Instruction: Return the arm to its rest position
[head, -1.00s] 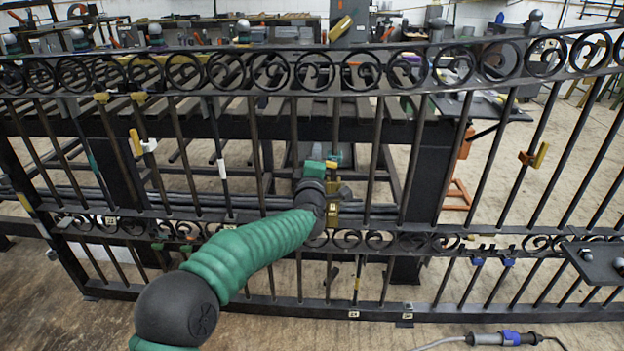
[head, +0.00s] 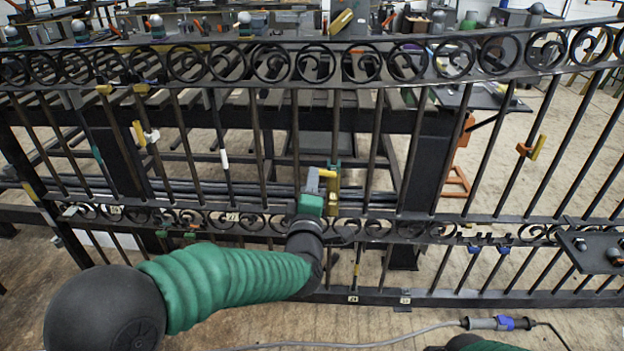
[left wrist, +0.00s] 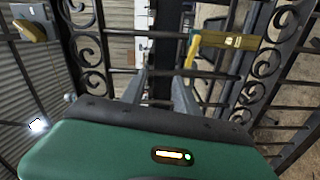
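The scroll gate (head: 447,60) is a black metal gate with scroll rings and upright bars. My left arm (head: 225,285) with its green sleeve comes in from the lower left. My left gripper (head: 318,178) is in front of the gate's bars, just above the lower scroll band. In the left wrist view its two grey fingers (left wrist: 160,85) stand apart with nothing seen held between them. A brass and yellow clamp (head: 333,196) on a bar is close to its right; the clamp also shows in the left wrist view (left wrist: 228,40). My right gripper is out of view.
A dark plate (head: 597,245) sits at the right. A grey and blue tool (head: 495,323) with a cable lies on the floor. Open floor is in front.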

